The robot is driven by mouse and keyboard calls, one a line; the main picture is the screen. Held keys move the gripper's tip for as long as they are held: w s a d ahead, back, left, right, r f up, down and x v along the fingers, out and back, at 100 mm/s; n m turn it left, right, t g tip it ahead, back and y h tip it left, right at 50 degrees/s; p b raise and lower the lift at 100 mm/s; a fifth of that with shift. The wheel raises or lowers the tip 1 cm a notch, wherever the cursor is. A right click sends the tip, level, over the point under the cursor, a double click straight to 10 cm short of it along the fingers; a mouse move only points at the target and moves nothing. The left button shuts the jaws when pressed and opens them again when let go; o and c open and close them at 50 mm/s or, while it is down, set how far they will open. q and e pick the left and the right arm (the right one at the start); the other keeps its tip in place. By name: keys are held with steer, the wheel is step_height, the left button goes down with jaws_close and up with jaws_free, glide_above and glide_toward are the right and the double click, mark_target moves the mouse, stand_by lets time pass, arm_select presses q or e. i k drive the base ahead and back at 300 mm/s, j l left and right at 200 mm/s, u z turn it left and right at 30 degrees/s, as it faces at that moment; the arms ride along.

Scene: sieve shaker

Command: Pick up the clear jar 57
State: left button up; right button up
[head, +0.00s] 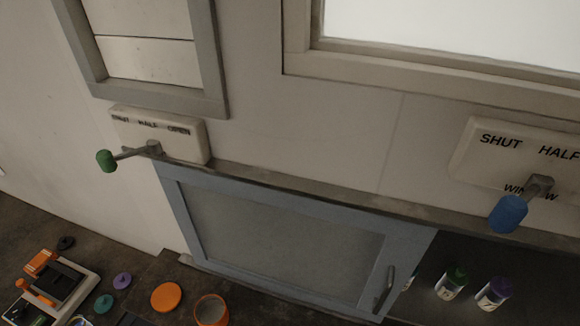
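One is a pale jar with a green lid (451,283). The other is a pale jar with a purple lid (494,293), just to its right. Both have light labels with dark marks, too small to read, so I cannot tell which, if either, is jar 57. They stand apart with a narrow gap. Neither of my grippers is in view.
A blue-framed cabinet door (285,240) with a handle is left of the jars. Wall levers with a green knob (106,160) and a blue knob (508,214) stick out. An orange-white device (53,285), an orange disc (166,296) and an orange-rimmed cup (211,310) are lower left.

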mark_target(445, 289)
steer(key=k+l+z, duration=0.25)
steer(key=k+l, duration=0.2)
steer(key=k, duration=0.3)
steer(key=k+l+z, duration=0.2)
steer(key=k+l, duration=0.45)
